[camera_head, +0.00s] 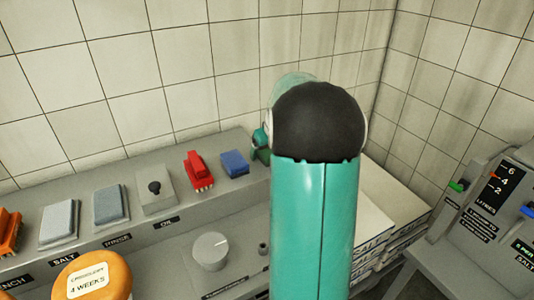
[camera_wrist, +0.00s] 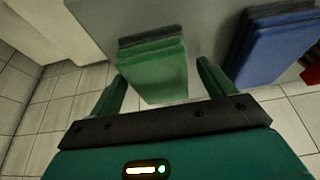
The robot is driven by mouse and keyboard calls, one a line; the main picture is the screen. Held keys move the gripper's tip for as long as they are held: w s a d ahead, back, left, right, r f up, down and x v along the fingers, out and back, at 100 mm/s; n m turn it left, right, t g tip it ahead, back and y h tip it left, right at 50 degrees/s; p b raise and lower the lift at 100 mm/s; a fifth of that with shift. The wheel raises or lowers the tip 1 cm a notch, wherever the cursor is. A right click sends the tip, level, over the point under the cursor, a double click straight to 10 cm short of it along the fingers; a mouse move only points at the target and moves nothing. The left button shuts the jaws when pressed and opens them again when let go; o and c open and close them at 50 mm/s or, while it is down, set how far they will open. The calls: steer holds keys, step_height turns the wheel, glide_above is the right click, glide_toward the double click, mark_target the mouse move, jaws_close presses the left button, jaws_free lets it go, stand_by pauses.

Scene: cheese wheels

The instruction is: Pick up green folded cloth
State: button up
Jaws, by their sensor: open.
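The green folded cloth (camera_wrist: 153,72) lies on the grey shelf in the wrist view, with a darker green-grey layer along its far edge. My gripper (camera_wrist: 162,70) is open, with one finger on either side of the cloth. The left finger is close to the cloth's left edge, and a gap shows at the right finger. I cannot tell whether either finger touches it. In the head view my teal arm hides most of that spot, and I cannot make out the cloth clearly.
A blue folded cloth (camera_wrist: 275,45) lies to the right; it also shows in the head view (camera_head: 234,163). A red brush (camera_head: 198,170) stands left of it. White stacked trays (camera_head: 392,190) are right of my arm. A tiled wall (camera_head: 180,60) rises behind the shelf.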

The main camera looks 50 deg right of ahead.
steer(key=shift+f, duration=0.15)
steer(key=shift+c, duration=0.4)
steer(key=c, duration=1)
steer(key=shift+r, duration=0.5)
step_height(320, 180, up, 2)
steer(key=shift+r, duration=0.25)
steer(key=s+a+r, duration=0.2)
steer(key=a+r, duration=0.1)
steer(key=a, duration=0.1)
steer(key=s+a+r, duration=0.2)
steer(key=a+r, duration=0.1)
steer(key=a, duration=0.1)
steer(key=s+a+r, duration=0.2)
steer(key=a+r, duration=0.2)
steer(key=shift+s+a, duration=0.2)
